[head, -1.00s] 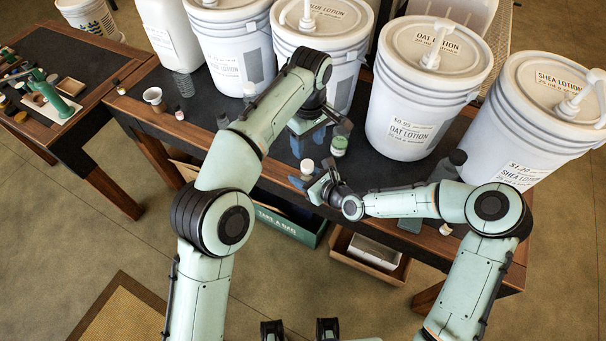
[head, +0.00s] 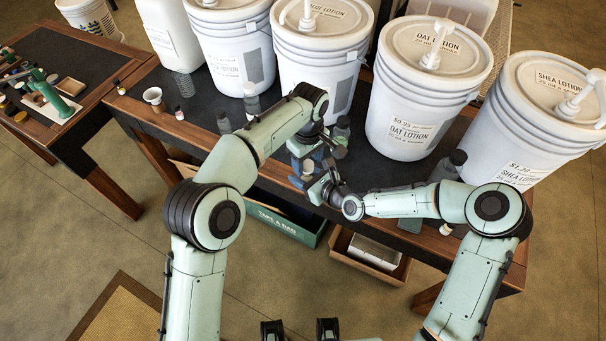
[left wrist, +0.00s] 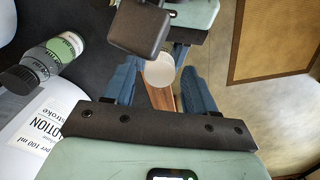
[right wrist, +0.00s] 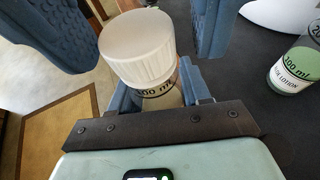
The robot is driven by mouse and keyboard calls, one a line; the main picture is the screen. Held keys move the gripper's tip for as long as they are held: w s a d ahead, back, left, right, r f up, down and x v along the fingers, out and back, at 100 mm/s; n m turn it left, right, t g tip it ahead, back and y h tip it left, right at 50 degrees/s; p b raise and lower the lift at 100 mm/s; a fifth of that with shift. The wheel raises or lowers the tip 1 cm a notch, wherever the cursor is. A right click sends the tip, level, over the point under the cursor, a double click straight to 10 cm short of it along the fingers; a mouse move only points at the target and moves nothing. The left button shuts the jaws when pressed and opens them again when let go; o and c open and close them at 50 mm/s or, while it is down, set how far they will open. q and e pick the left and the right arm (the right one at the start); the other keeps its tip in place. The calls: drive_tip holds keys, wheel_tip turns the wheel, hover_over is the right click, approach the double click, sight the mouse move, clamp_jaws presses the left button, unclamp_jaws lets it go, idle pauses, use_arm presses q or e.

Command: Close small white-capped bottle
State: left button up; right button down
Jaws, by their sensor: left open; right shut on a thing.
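The small white-capped bottle (right wrist: 160,97) stands between the blue fingers of my right gripper (head: 318,186), which is shut on it. Its white ribbed cap (right wrist: 138,48) sits on top in the right wrist view, and part of a "100 ml" label shows below it. In the left wrist view the round white cap top (left wrist: 159,70) lies between the fingers of my left gripper (head: 301,170). The left gripper is open, with a finger on either side of the cap and gaps visible. In the head view the arms hide the bottle. Whether the cap is fully seated I cannot tell.
A green-labelled lotion bottle (left wrist: 54,56) with a dark cap stands close by, also in the right wrist view (right wrist: 294,68). Large white pump buckets (head: 408,110) line the back of the table. The table's front edge (head: 385,222) is just below the grippers.

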use_arm(q)
clamp_jaws()
